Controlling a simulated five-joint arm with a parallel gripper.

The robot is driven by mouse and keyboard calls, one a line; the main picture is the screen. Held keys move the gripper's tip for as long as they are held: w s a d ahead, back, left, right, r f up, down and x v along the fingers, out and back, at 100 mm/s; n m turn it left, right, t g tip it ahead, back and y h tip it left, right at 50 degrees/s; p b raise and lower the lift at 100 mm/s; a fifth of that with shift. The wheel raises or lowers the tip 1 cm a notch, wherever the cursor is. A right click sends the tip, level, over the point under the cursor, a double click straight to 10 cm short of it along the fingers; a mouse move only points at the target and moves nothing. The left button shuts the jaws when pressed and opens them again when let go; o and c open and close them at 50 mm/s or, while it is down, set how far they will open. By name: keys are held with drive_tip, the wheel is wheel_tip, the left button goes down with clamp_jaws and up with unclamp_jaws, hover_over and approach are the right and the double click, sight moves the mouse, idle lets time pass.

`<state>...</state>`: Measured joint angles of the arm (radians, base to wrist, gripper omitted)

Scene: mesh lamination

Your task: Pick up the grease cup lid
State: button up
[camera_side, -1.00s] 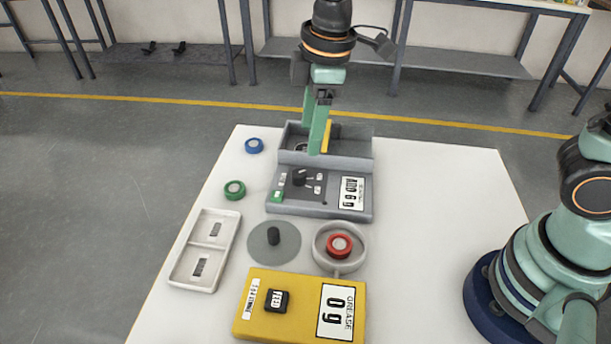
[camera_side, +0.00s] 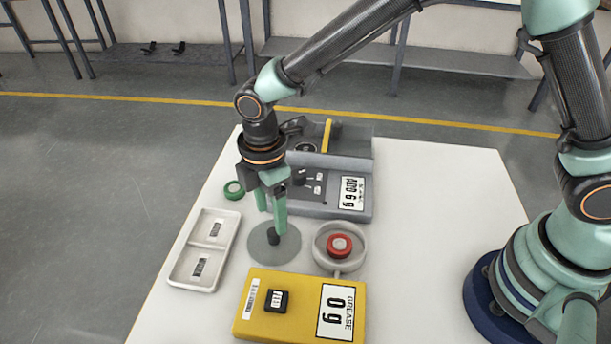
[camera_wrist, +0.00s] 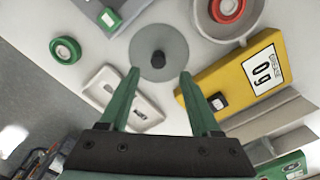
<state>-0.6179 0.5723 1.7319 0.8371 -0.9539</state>
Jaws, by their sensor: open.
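The grease cup lid (camera_side: 260,251) is a flat grey disc with an upright dark knob, lying on the white table. In the wrist view the lid (camera_wrist: 140,48) is just beyond the fingertips, with its knob roughly centred between them. My gripper (camera_side: 271,222) is open and empty, pointing down above the knob; both fingers (camera_wrist: 160,73) show in the wrist view. I cannot tell the exact gap between fingertips and knob. The round pale grease cup (camera_side: 317,245) stands uncovered to the right of the lid, with a red ring-shaped piece (camera_side: 339,245) inside.
A yellow grease scale (camera_side: 310,280) reading 0 g is close in front of the lid. A white two-part tray (camera_side: 187,252) is at left, a green round piece (camera_side: 233,190) behind it. A grey machine (camera_side: 352,207) stands behind. The table's right side is clear.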

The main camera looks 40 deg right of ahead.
sight(273, 231)
drive_tip(key=shift+w+f, duration=0.1)
drive_tip(key=shift+f, duration=2.55)
clamp_jaws()
